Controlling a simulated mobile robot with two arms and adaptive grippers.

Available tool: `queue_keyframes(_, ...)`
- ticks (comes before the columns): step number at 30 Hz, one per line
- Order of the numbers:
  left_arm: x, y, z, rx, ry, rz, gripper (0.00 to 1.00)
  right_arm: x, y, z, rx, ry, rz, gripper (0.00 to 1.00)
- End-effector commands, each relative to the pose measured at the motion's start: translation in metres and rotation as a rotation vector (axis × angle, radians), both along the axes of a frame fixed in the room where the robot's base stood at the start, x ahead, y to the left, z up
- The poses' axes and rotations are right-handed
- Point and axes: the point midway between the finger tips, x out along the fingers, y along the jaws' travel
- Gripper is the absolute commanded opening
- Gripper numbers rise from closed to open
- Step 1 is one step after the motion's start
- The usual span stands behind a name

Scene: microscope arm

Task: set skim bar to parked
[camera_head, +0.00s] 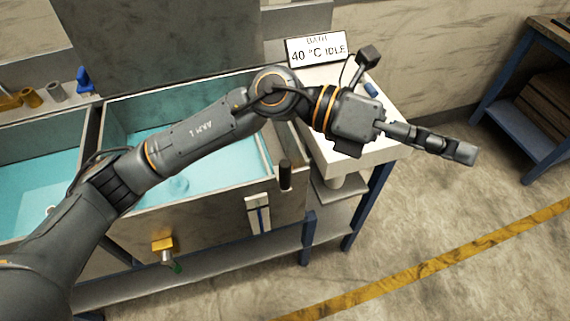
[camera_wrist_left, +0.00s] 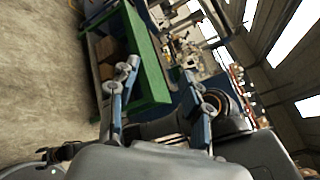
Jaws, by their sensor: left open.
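A bath tank (camera_head: 283,211) with turquoise liquid stands at the left in the head view. A dark upright handle (camera_head: 285,176) stands at its front right corner. A pale bar runs back from there inside the right end of the tank; I cannot tell whether this is the skim bar. My left arm crosses above the tank and hides part of it. My left gripper (camera_head: 462,152) is past the tank's right end, above the floor, apart from the handle. In the left wrist view its two fingers (camera_wrist_left: 160,82) are spread with nothing between them. My right gripper is not in view.
A sign (camera_head: 316,50) reading "40 °C IDLE" stands behind the white side shelf (camera_head: 384,151). A yellow valve (camera_head: 162,244) and a pale bracket (camera_head: 258,212) are on the tank's front. A blue table (camera_head: 520,125) stands far right. The floor between is clear.

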Motion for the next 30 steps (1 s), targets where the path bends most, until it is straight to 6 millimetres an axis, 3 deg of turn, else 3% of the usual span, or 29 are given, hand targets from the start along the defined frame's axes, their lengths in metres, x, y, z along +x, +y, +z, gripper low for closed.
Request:
queue_keyframes(3,0.017,0.023,-0.068,0.38,-0.339,-0.123,0.48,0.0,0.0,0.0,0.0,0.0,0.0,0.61)
queue_keyframes(6,0.056,0.069,-0.107,0.707,-0.55,-0.183,0.48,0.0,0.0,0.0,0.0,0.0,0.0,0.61)
queue_keyframes(9,0.098,0.121,-0.118,0.989,-0.688,-0.202,0.48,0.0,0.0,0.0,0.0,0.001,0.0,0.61)
queue_keyframes(12,0.128,0.162,-0.112,1.193,-0.759,-0.201,0.48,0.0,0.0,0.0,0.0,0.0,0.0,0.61)
queue_keyframes(15,0.143,0.185,-0.106,1.305,-0.788,-0.196,0.48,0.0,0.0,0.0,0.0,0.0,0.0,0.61)
queue_keyframes(22,0.147,0.193,-0.121,1.342,-0.792,-0.199,0.48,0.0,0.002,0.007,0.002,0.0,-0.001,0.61)
queue_keyframes(30,0.146,0.192,-0.176,1.339,-0.79,-0.2,0.48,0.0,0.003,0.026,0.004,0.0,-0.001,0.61)
